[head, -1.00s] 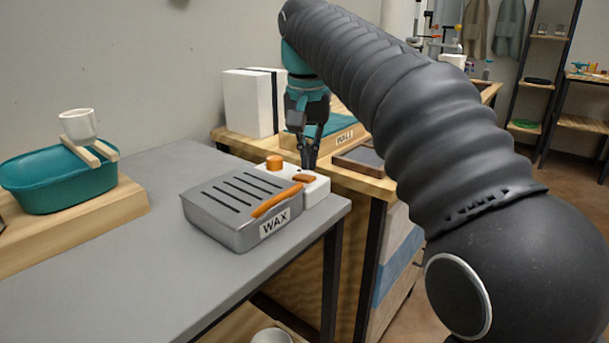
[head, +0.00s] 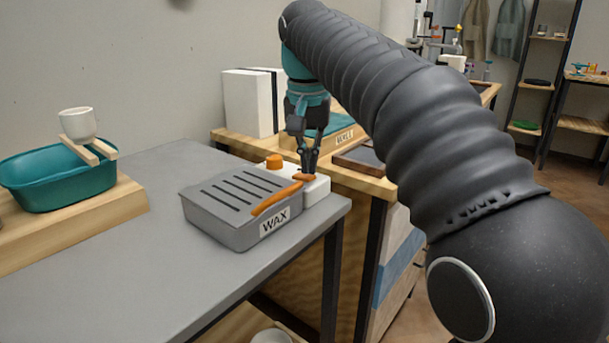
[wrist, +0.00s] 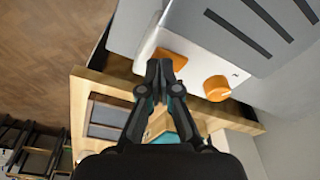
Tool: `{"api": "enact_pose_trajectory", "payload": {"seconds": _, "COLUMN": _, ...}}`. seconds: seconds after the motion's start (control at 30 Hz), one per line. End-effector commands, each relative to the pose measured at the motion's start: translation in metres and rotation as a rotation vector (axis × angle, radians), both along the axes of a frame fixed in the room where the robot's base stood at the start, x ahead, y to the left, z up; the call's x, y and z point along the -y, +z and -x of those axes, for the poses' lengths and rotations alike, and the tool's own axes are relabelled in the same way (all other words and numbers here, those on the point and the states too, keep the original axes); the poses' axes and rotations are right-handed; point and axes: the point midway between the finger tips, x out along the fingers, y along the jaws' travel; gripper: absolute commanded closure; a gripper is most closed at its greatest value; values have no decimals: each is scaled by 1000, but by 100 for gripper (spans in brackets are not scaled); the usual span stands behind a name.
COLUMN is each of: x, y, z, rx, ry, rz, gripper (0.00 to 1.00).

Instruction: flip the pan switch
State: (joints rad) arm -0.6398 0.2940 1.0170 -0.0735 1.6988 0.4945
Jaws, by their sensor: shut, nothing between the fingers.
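The pan stands near the right end of a grey table (head: 135,255). A teal basin (head: 60,185) with a white cup (head: 77,124) is at left. Behind, a wooden bench holds a white block (head: 249,103) and a labelled tray (head: 345,137).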

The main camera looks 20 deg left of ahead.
Motion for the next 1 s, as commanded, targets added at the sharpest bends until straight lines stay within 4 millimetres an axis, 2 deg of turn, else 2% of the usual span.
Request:
{"api": "enact_pose_trajectory", "payload": {"seconds": 0.87, "x": 0, "y": -12, "z": 0, "rx": 0, "ry": 0, "rz": 0, "gripper": 100}}
{"api": "enact_pose_trajectory", "payload": {"seconds": 1.0, "x": 0, "y": -8, "z": 0, "rx": 0, "ry": 0, "rz": 0, "gripper": 100}}
